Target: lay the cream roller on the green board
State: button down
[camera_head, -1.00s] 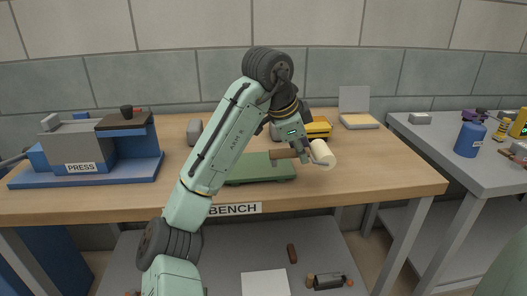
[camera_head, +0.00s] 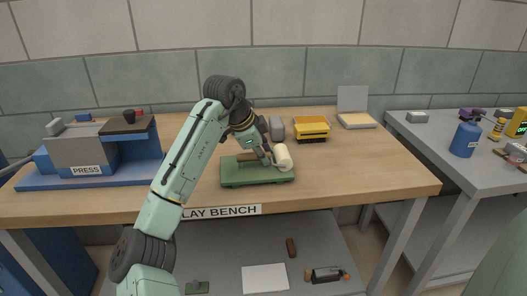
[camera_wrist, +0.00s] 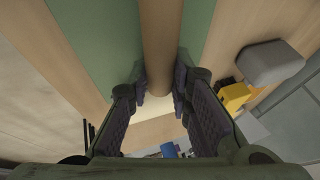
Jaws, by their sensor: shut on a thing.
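The cream roller (camera_head: 283,157) has a pale sleeve and a brown wooden handle (camera_head: 246,157). My gripper (camera_head: 264,154) is shut on the handle, which runs between the fingers in the wrist view (camera_wrist: 160,40). The green board (camera_head: 255,176) lies on the bench under the roller and also shows on both sides of the handle in the wrist view (camera_wrist: 92,35). The sleeve is at the board's right end, the handle over its middle. I cannot tell whether the roller touches the board.
A yellow toy wagon (camera_head: 311,126) and a grey block (camera_head: 276,127) stand behind the board. A blue press (camera_head: 88,160) is at the left, an open box (camera_head: 357,119) at the back right. The wooden bench (camera_head: 350,180) is clear right of the board.

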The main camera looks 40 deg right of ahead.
jog(key=c, duration=1.5)
grip_release()
jog(key=shift+o, duration=0.2)
jog(key=b+v, duration=0.2)
jog(key=v, duration=1)
